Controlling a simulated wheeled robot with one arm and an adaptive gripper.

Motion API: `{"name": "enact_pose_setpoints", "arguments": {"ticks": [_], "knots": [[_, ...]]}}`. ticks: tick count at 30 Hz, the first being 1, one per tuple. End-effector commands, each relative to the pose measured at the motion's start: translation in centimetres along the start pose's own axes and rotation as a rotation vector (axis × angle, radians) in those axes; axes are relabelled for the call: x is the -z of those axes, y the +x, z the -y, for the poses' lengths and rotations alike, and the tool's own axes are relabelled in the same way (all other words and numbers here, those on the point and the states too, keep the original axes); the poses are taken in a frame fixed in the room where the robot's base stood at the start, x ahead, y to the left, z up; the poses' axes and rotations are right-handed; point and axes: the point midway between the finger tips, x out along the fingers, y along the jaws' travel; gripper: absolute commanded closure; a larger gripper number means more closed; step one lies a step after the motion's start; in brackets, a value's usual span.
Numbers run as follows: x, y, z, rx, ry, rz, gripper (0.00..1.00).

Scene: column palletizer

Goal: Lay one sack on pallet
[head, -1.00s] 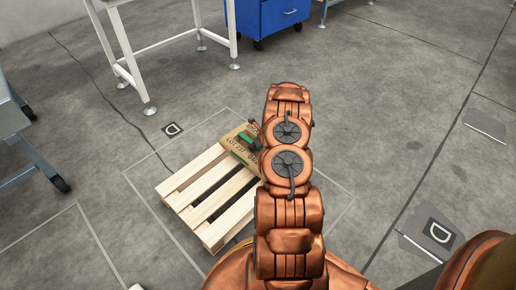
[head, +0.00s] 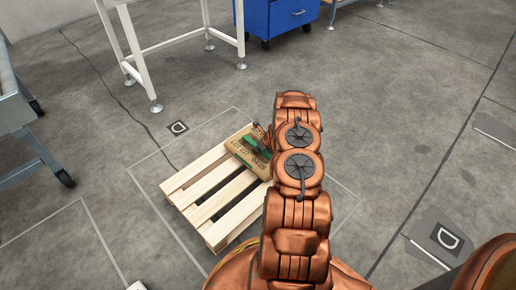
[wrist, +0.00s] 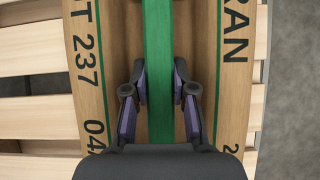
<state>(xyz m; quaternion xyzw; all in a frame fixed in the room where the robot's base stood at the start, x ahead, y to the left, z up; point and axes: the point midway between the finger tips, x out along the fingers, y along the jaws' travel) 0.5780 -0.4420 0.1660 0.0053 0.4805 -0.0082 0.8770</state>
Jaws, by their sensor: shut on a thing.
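A tan sack (head: 249,160) with dark lettering and a green strip is over the far end of the wooden pallet (head: 192,176), lying flat. I cannot tell whether it touches the slats or hangs just above them. My gripper (head: 257,143) is above the sack, partly hidden by my copper arm. In the wrist view, my gripper (wrist: 160,88) has its fingers closed on both sides of the green strip (wrist: 158,28). The sack (wrist: 236,105) fills the middle there, with pallet slats (wrist: 35,45) showing at left. My arm hides the sack's right part in the head view.
A marked floor outline surrounds the pallet. A white-framed table (head: 148,80) stands behind, with a blue cabinet (head: 283,18) beyond it. A grey-blue frame on casters (head: 40,155) stands at the left. The near pallet slats are bare. The floor at right is open.

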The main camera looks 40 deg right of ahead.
Motion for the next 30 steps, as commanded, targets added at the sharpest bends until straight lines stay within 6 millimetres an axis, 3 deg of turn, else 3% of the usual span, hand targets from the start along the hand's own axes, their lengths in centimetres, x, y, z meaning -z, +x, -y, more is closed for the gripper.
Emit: {"name": "enact_pose_setpoints", "arguments": {"ticks": [4,5,12,22,30], "knots": [[-0.3,-0.1,0.1,0.002,-0.001,0.004,1.0],[-0.1,0.0,0.1,0.002,-0.001,0.003,0.72],[-0.1,0.0,0.0,0.001,-0.001,0.001,0.49],[-0.1,-0.3,0.1,0.001,-0.001,0.0,0.49],[-0.2,-3.6,0.0,0.001,0.002,-0.001,0.49]]}}
